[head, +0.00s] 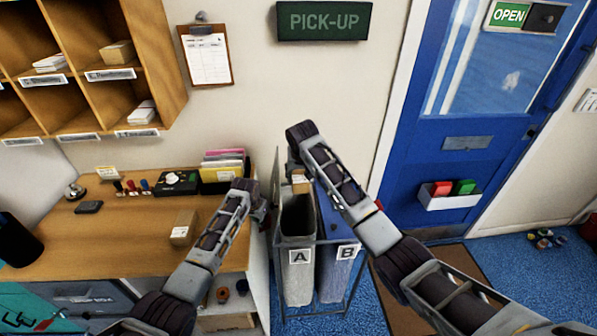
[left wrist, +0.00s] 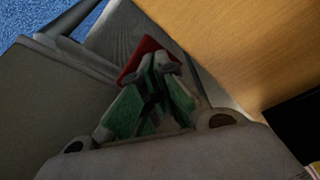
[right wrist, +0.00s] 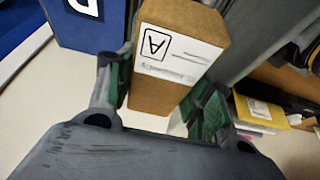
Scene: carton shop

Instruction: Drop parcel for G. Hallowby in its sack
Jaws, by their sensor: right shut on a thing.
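A brown carton parcel (right wrist: 178,58) with a white label marked A is between the fingers of my right gripper (right wrist: 160,98), which is shut on it. The label's name line is too small to read. In the head view the parcel (head: 301,179) shows small and partly covered, over the mouth of the grey sack A (head: 298,262). Blue sack B (head: 335,270) hangs beside it on the right. My left gripper (head: 263,207) is low by the counter's right end, beside sack A. In the left wrist view its green-padded fingertips (left wrist: 157,75) meet, with no parcel between them.
Another small parcel (head: 182,229) lies on the wooden counter (head: 130,225). A metal frame (head: 322,310) holds both sacks. Pigeonholes (head: 85,65) hang at the upper left. A blue door (head: 480,110) stands at the right. A red thing (left wrist: 140,55), unclear, shows behind the left fingertips.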

